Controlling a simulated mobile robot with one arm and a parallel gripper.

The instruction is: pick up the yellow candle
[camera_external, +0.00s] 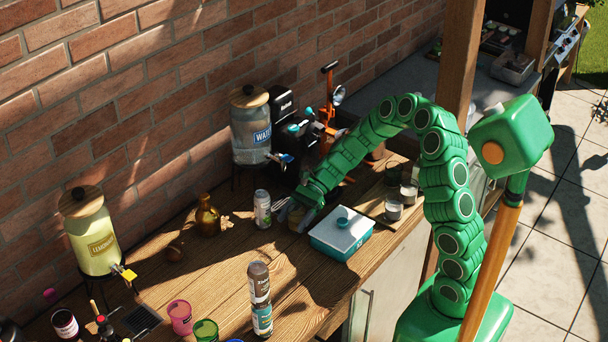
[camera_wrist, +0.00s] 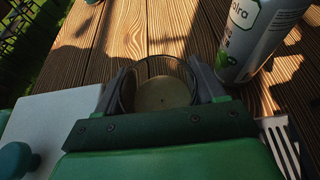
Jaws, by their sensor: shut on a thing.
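The yellow candle (camera_wrist: 164,95) is in a clear round glass, with pale yellowish wax inside. In the wrist view it sits between the fingers of my gripper (camera_wrist: 165,86), which are shut on the sides of the glass. In the external view my gripper (camera_external: 292,210) reaches down at the table, left of the blue box. There the candle (camera_external: 297,223) is mostly hidden by the fingers. The glass looks upright at table height; I cannot tell whether it touches the wood.
A white can (camera_external: 262,209) stands close to the left of my gripper. The blue box with a white lid (camera_external: 340,231) is close on the right. A fork (camera_wrist: 281,146) lies near the can. More glass candles (camera_external: 393,207) stand behind the box. Bare wood (camera_external: 225,262) lies in front.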

